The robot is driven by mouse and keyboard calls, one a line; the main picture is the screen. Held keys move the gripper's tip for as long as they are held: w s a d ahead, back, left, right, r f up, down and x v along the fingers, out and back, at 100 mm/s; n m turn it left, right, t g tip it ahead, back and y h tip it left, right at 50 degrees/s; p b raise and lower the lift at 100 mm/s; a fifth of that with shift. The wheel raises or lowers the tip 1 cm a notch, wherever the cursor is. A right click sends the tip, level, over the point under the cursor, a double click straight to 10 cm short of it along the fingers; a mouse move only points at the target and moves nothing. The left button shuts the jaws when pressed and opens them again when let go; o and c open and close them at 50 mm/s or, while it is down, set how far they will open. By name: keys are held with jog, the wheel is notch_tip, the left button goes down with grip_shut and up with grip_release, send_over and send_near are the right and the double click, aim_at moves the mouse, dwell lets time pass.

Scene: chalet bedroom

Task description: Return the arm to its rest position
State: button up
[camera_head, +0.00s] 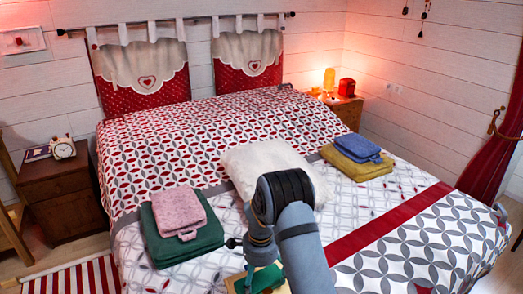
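My grey arm rises from the bottom edge of the view, with a dark ribbed joint in front of the white pillow (245,167). One link comes down left of that joint, over a green item (262,278) at the bottom edge. I cannot make out my gripper's fingers, so whether it is open or holds anything is not shown. My arm hides part of the pillow and of the green item.
The bed (375,212) fills the middle. A pink folded cloth (178,208) lies on a dark green one (168,246) at left; a blue one (357,147) lies on a yellow one (345,168) at right. A nightstand (62,205) with a clock (62,148) stands left.

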notch_tip(320, 180, down, 2)
jog(key=shift+f, duration=0.1)
jog(key=shift+w+r, duration=0.15)
jog(key=shift+r, duration=1.85)
